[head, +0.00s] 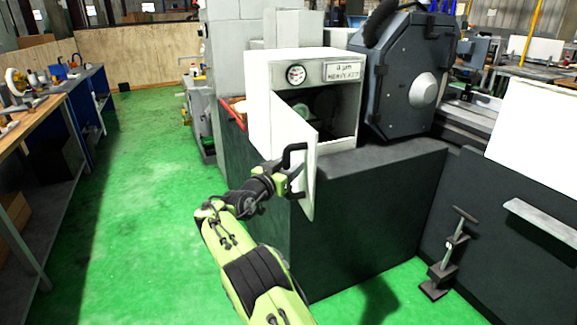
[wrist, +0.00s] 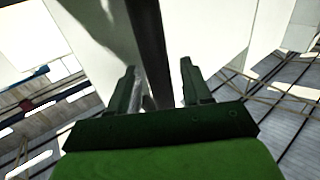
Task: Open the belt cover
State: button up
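The belt cover (head: 290,125) is a white hinged panel on the front of a white box (head: 262,105) with a gauge. It stands partly open, swung out toward me, and the dark inside of the box shows beside it. A rounded part (head: 318,112) is dimly visible inside. A black bracket handle (head: 295,147) is on the cover. My gripper (head: 288,182) is at this handle. In the wrist view the dark handle bar (wrist: 150,45) runs between the two fingers of my gripper (wrist: 159,72), which stand apart with a visible gap on the right.
A dark machine base (head: 370,195) lies below and right of the box. A dark grey wheel housing (head: 408,75) stands right of the box. A small lever stand (head: 446,255) is at the lower right. The green floor (head: 140,200) on the left is clear up to a workbench (head: 35,130).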

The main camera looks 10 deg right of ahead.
jog(key=shift+a, duration=0.1)
jog(key=v, duration=1.5)
jog(key=shift+s+a, duration=0.15)
jog(key=shift+s, duration=0.05)
